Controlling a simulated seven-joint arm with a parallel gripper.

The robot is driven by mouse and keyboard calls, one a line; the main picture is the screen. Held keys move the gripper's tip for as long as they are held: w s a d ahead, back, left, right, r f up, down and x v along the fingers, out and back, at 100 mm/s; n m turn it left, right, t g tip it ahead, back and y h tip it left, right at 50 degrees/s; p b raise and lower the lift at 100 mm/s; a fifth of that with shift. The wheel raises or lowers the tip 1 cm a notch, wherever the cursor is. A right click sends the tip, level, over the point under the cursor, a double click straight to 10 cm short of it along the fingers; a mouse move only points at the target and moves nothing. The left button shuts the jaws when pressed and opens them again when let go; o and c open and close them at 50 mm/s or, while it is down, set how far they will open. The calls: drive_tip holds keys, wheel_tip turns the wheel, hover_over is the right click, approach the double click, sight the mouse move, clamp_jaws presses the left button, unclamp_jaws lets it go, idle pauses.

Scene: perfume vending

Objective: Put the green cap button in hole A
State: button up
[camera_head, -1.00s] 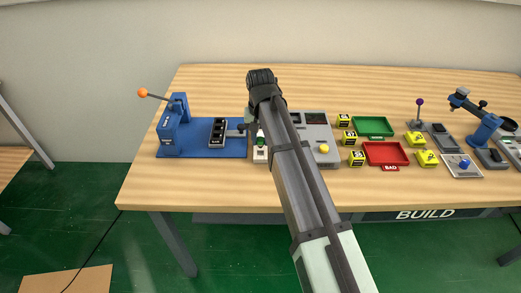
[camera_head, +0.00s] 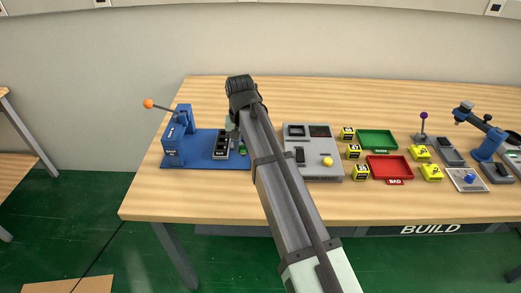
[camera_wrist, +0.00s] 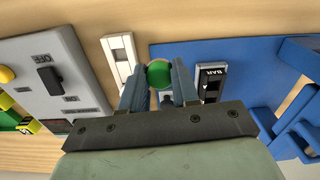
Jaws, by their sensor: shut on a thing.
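The green cap button (camera_wrist: 159,74) is clamped between the two fingers of my gripper (camera_wrist: 158,82) in the wrist view. In the head view a bit of green (camera_head: 242,149) shows beside my arm, which hides most of the gripper. The dark hole block (camera_wrist: 210,78) with white lettering sits on the blue base plate (camera_wrist: 185,52), just right of the fingers in the wrist view. In the head view the block (camera_head: 222,144) is left of my arm. I cannot tell which hole is A. A white holder strip (camera_wrist: 119,58) lies left of the gripper in the wrist view.
A blue press (camera_head: 174,140) with an orange-knobbed lever stands left of the block. A grey control panel (camera_head: 325,172) with a yellow button is to the right. Farther right are yellow boxes, a green tray (camera_head: 378,150) and a red tray (camera_head: 388,180).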

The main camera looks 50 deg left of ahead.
drive_tip(key=shift+s+a+r+m, duration=0.55)
drive_tip(key=shift+a+r, duration=1.35)
drive_tip(key=shift+a, duration=3.8)
drive_tip(key=shift+f, duration=3.2)
drive_tip(key=shift+f, duration=0.75)
drive_tip(key=o, duration=1.5)
drive_tip(key=shift+r, duration=0.1)
drive_tip(key=shift+r, duration=3.4)
